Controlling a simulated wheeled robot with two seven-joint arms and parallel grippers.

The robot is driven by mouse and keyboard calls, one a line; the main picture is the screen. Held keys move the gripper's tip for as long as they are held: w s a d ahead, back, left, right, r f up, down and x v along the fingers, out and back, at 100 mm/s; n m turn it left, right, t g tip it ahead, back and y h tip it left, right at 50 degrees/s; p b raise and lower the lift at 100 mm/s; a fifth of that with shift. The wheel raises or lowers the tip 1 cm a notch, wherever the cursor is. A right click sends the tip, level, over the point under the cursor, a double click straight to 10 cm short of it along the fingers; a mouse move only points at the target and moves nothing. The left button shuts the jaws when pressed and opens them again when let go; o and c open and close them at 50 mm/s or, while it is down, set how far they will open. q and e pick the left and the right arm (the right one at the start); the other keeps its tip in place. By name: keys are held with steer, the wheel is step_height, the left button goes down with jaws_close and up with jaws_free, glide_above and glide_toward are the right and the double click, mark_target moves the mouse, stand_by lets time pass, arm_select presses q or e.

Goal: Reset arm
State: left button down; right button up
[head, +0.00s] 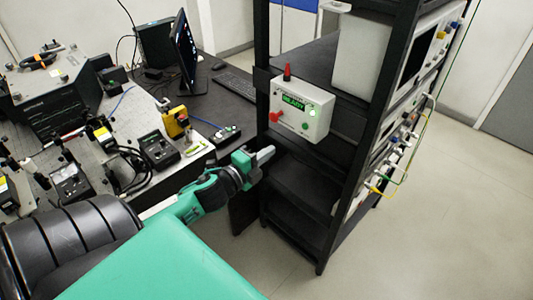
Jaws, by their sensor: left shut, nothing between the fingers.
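My left gripper (264,155) is shut and empty. It is held out in front of the black rack, below and to the left of the control box. The control box (301,106) is pale grey, fixed to the rack's front left side, with a lit green display reading "READY", a red knob, a green button and a red piece on top. The gripper is apart from the box. My left arm (205,195) is green and black and reaches in from the lower left. My right gripper does not show.
The black rack (333,200) holds instruments with cables at its right side. A bench (130,95) at left carries several optical devices and cables. A monitor (185,52) and keyboard (237,82) stand behind. The floor (450,190) at right is clear.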

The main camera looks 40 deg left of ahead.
arm_select(q)
steer(key=shift+f, duration=0.1)
steer(key=s+a+f+n+g+y, duration=0.1)
steer(key=a+f+n+g, duration=0.15)
steer(key=f, duration=0.85)
steer(key=a+f+n+g+y, duration=0.2)
steer(key=a+f+n, duration=0.1)
steer(key=f, duration=0.8)
steer(key=s+f+n+g, duration=0.2)
steer(key=s+f, duration=0.2)
steer(key=f, duration=0.5)
steer(key=s+f+n+g, duration=0.2)
steer(key=s+f, duration=0.2)
steer(key=f, duration=0.5)
steer(key=s+d+f+n+g, duration=0.2)
steer(key=s+d+f, duration=0.3)
steer(key=s+f, duration=0.3)
steer(key=s+d+f+n+g+h, duration=0.1)
steer(key=s+d+f, duration=0.5)
steer(key=s, duration=0.8)
steer(key=s+d+f+n+g, duration=0.4)
steer(key=s+d+f+g, duration=0.1)
steer(key=s+f, duration=0.6)
steer(key=shift+s+d+f, duration=0.4)
steer(key=shift+d+f, duration=0.25)
steer(key=shift+g, duration=0.25)
